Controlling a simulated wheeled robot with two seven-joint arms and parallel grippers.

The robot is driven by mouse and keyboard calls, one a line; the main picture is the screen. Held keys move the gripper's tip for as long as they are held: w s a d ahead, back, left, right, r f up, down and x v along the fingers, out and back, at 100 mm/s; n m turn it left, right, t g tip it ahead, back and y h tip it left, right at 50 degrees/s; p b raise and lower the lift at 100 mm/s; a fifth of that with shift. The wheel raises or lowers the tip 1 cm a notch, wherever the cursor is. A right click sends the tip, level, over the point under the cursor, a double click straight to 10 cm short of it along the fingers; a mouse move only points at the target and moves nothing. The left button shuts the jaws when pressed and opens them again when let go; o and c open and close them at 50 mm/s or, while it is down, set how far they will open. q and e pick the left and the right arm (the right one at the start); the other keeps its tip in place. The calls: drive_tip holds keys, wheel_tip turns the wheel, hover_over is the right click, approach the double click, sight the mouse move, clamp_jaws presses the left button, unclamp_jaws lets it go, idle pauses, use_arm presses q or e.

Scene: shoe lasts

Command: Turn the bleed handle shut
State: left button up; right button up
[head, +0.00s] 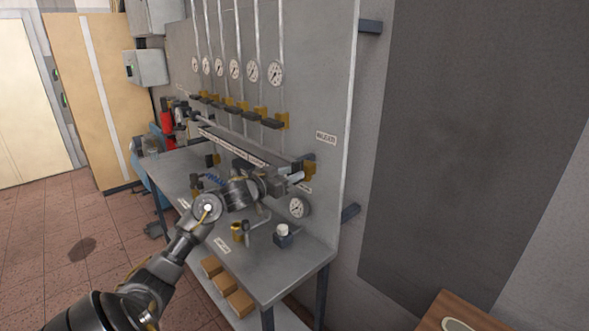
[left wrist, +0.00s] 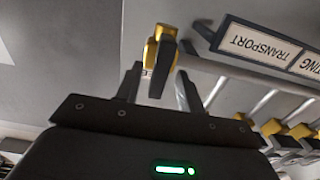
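The bleed valve shows its yellow body (head: 310,168) at the right end of the long pipe on the grey panel in the head view. In the left wrist view its dark handle (left wrist: 163,68) hangs from the yellow body at the top middle. My left gripper (head: 292,179) is at this valve. In the left wrist view the two fingers of my left gripper (left wrist: 160,84) are apart, one on each side of the handle, with gaps visible. The handle's far side is hidden. My right gripper is in neither view.
A row of yellow valves with dark handles (head: 272,123) sits above, under several round gauges (head: 275,74). A lower gauge (head: 299,207) is just below my gripper. The bench (head: 268,283) carries a brass cup (head: 237,231) and a small block with a white top (head: 283,232).

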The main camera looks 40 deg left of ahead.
use_arm(q)
drive_tip(key=shift+w+d, duration=0.1)
drive_tip(key=shift+w, duration=0.6)
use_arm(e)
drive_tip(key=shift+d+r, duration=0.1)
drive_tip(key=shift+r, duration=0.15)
use_arm(q)
clamp_jaws()
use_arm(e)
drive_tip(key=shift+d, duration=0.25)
